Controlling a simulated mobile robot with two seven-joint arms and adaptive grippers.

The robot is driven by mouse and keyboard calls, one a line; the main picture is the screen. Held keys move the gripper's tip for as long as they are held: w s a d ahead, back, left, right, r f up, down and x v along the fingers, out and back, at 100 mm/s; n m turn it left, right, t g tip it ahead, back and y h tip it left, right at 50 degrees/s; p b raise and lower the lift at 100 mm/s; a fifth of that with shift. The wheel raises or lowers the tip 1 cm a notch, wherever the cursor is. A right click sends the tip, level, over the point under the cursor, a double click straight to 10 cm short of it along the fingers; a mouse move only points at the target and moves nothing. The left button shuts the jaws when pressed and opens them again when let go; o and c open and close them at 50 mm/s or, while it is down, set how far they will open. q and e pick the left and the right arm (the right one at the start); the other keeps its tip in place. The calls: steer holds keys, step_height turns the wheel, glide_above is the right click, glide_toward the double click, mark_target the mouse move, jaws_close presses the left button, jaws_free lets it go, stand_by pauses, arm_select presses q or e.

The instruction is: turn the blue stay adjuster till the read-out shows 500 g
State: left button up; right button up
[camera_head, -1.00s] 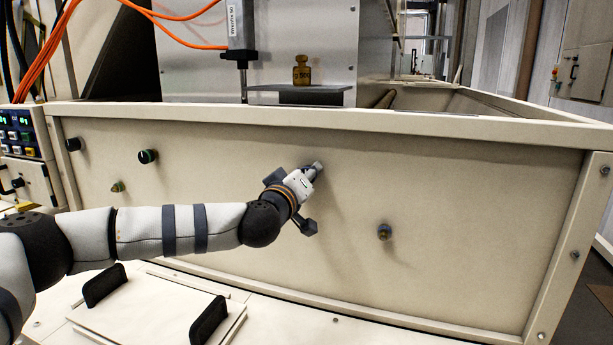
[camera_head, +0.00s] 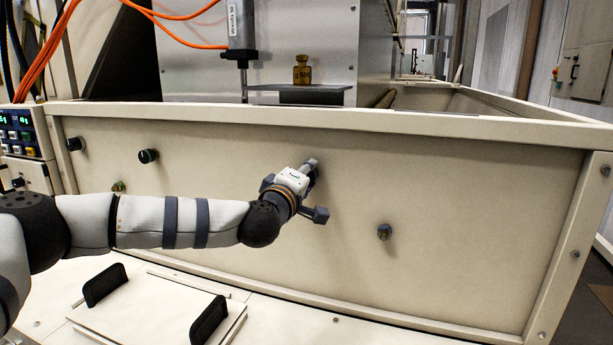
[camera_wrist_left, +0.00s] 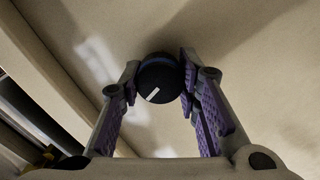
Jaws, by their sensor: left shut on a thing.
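My left gripper (camera_head: 312,168) reaches the middle of the cream front panel. In the left wrist view the left gripper (camera_wrist_left: 159,70) is shut on a round dark knob with a bluish rim, the blue stay adjuster (camera_wrist_left: 160,82). A finger sits on each side of it, and its white pointer line slants from lower left to upper right. In the head view the gripper mostly hides this knob. A panel with small green read-outs (camera_head: 13,119) stands at the far left; its digits are too small to read. My right gripper is out of view.
Other knobs on the front panel are a dark one (camera_head: 75,144), a green-ringed one (camera_head: 148,156), a small greenish one (camera_head: 118,187) partly behind my arm, and a yellowish one (camera_head: 384,232). A brass weight (camera_head: 302,72) stands on a plate (camera_head: 330,95) above.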

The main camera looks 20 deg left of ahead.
arm_select(q)
steer(key=shift+n, duration=0.7)
steer(key=o, duration=1.2)
steer(key=s, duration=1.2)
steer(key=shift+a, duration=0.2)
